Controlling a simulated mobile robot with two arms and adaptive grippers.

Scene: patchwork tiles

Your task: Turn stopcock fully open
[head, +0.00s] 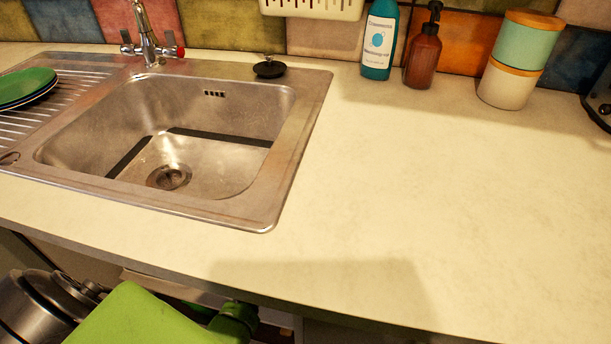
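I cannot make out a stopcock in the head view. The only valve-like thing that shows is the chrome tap (146,36) at the back of the sink, with a small handle on each side, the right one tipped red. Under the counter's front edge is a dark open space, partly hidden by the green and metal links of my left arm at the lower left. Neither gripper is in view, so I cannot see what they hold or touch.
A steel sink (305,130) is set in the pale worktop (440,190), and its bowl is empty. Green plates (28,84) lie on the drainer. A black plug (269,68), bottles (379,40) and stacked pots (508,86) stand at the back.

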